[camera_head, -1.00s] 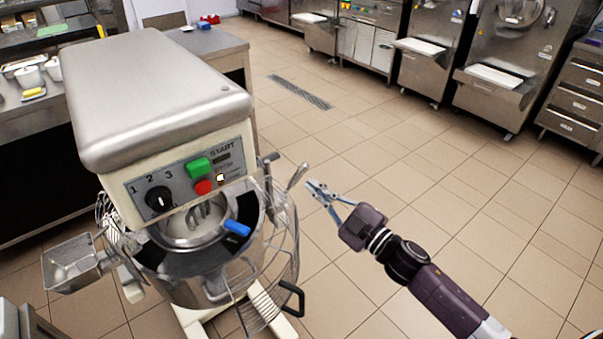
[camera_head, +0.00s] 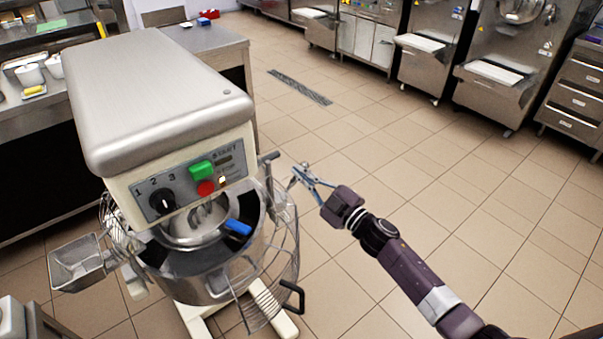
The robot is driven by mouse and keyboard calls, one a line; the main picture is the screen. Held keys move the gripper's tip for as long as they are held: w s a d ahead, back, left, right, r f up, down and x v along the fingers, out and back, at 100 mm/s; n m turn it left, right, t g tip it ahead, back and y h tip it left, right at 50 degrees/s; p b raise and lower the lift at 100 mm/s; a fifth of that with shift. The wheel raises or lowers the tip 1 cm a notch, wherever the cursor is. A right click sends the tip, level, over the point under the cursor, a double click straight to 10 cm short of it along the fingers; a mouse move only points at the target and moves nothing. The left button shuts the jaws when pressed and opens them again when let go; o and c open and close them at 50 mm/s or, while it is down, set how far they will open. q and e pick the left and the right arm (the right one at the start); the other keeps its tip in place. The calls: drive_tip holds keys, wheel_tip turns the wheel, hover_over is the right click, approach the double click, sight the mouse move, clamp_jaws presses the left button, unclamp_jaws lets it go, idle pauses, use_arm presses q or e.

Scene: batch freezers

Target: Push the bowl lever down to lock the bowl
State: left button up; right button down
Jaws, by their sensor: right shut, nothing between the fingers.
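The mixer (camera_head: 165,95) stands at the left with its steel bowl (camera_head: 205,285) under the head. A slim silver lever (camera_head: 290,186) rises at the mixer's right side, beside the wire guard; I take it to be the bowl lever. My right gripper (camera_head: 299,173) comes in from the lower right and is shut and empty. Its fingertips are at the lever's upper end and overlap it in this view; I cannot tell whether they touch. My left gripper is not in view.
The wire guard (camera_head: 284,235) has a black handle (camera_head: 293,293) low at the right. A blue grip (camera_head: 238,227) shows at the bowl's rim. Steel freezers (camera_head: 505,85) line the back; tiled floor (camera_head: 430,175) lies clear between.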

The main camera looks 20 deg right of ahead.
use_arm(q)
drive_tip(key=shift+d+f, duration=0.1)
use_arm(e)
drive_tip(key=shift+d+f+m, duration=0.2)
drive_tip(key=shift+d+m, duration=0.05)
drive_tip(key=shift+m, duration=0.35)
use_arm(q)
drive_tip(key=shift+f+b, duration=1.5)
drive_tip(key=shift+b, duration=0.1)
use_arm(e)
drive_tip(key=w+d+f+m+t+h, duration=0.1)
drive_tip(key=d+f+m+h, duration=0.1)
drive_tip(key=f+m, duration=0.5)
drive_tip(key=shift+w+d+m, duration=0.15)
drive_tip(key=shift+d+m, duration=0.4)
drive_tip(key=shift+m, duration=2.25)
drive_tip(key=shift+f+h, duration=0.25)
drive_tip(key=shift+h, duration=0.05)
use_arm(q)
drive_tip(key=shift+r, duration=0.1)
use_arm(e)
drive_tip(key=shift+r, duration=0.1)
